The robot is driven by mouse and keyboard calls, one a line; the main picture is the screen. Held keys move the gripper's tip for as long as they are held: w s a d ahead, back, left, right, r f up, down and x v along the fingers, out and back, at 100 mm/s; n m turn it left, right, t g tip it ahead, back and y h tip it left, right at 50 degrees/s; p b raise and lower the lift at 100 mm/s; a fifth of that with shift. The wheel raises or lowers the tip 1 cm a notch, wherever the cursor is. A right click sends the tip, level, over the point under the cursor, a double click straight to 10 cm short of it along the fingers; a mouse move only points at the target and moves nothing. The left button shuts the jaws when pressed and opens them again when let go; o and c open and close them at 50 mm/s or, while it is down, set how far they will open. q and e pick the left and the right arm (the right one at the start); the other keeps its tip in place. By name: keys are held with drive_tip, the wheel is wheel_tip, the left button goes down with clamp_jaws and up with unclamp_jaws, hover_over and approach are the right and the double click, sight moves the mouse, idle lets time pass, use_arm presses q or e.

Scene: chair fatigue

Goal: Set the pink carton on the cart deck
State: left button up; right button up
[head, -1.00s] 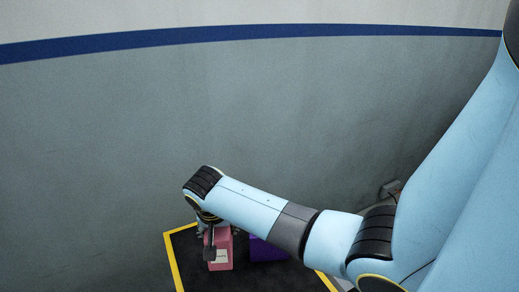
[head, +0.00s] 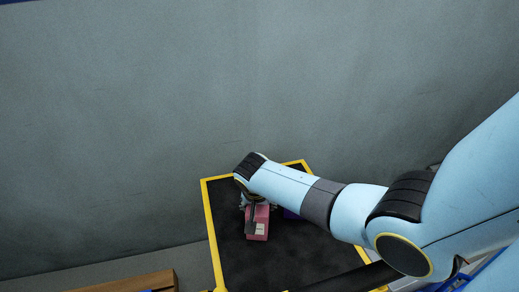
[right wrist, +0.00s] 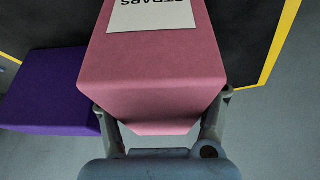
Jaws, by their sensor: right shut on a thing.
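The pink carton (head: 258,222) with a white label is over the black cart deck (head: 278,262), inside its yellow edge, near the far left corner in the head view. My right gripper (head: 252,207) is shut on the carton. In the right wrist view the fingers (right wrist: 163,122) sit on both sides of the carton (right wrist: 150,70), whose label reads "STRAPS" upside down. I cannot tell whether the carton's underside touches the deck. My left gripper is not in view.
A purple box (right wrist: 52,92) is close beside the carton in the right wrist view; in the head view my arm mostly hides it. A grey wall stands behind the cart. A brown wooden thing (head: 135,283) is at the lower left. Bare deck lies in front of the carton.

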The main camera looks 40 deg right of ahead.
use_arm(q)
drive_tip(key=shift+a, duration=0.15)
use_arm(e)
drive_tip(key=o, duration=1)
drive_tip(key=shift+f, duration=0.1)
drive_tip(key=o, duration=0.6)
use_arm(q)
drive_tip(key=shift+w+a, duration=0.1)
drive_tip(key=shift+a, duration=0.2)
use_arm(e)
drive_tip(key=shift+a+r, duration=0.1)
drive_tip(key=shift+r, duration=0.3)
drive_tip(key=p+v, duration=0.3)
drive_tip(key=v, duration=0.8)
drive_tip(key=shift+s+r, duration=0.15)
drive_tip(key=shift+s, duration=0.05)
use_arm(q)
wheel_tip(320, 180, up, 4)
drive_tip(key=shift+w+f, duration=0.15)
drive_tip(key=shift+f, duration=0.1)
